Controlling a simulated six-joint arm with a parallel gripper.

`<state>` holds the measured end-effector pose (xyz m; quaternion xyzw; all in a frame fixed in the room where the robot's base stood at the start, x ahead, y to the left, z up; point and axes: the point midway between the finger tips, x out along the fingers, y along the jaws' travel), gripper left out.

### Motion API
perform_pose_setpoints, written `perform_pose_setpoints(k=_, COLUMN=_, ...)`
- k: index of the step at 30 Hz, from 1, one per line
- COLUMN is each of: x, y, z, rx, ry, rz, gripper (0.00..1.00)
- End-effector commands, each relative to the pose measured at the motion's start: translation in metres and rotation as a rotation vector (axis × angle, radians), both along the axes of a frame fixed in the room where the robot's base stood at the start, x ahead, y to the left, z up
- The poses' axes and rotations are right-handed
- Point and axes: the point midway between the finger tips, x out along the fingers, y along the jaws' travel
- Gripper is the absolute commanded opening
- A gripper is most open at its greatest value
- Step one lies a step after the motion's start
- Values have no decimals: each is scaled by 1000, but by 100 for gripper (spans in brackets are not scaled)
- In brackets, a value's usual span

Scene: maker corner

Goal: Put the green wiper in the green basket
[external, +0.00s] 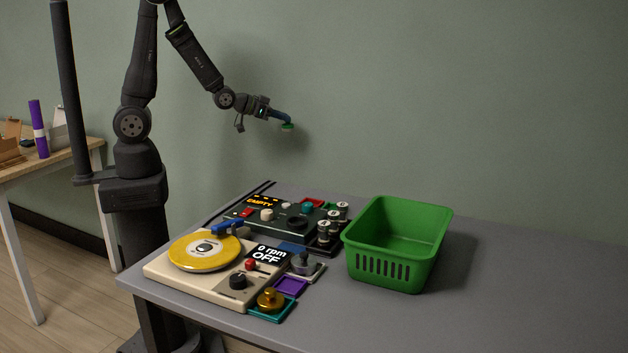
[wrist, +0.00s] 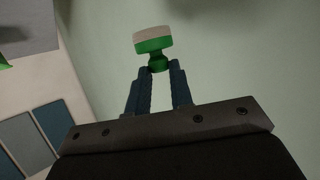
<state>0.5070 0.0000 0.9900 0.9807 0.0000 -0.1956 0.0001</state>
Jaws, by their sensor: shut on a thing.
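The green wiper (wrist: 153,44) has a round green body with a pale face. My gripper (wrist: 160,72) is shut on its narrow neck in the wrist view. In the external view my gripper (external: 282,116) holds the green wiper (external: 288,126) in the air, high above the table's back edge and left of the basket. The green basket (external: 395,265) stands upright on the table at the right. It has slots in its front wall, and the part of its inside that shows is empty.
A cream turntable device (external: 195,284) with a yellow disc sits at the table's front left. Behind it is a dark device (external: 262,222) with an "EMPTY" display, close to the basket's left side. The grey table (external: 500,300) is clear right of the basket.

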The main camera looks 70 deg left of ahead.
Motion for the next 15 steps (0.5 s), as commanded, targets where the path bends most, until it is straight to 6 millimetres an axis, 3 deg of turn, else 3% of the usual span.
perform_pose_setpoints(k=2, x=4, y=-3, z=9, rx=0, ry=-4, rz=-8, gripper=0)
perform_pose_setpoints(k=8, x=40, y=-33, z=19, rx=2, ry=-3, rz=-95, gripper=0)
perform_pose_setpoints(k=15, x=95, y=-93, z=39, rx=4, ry=-2, rz=-255, gripper=0)
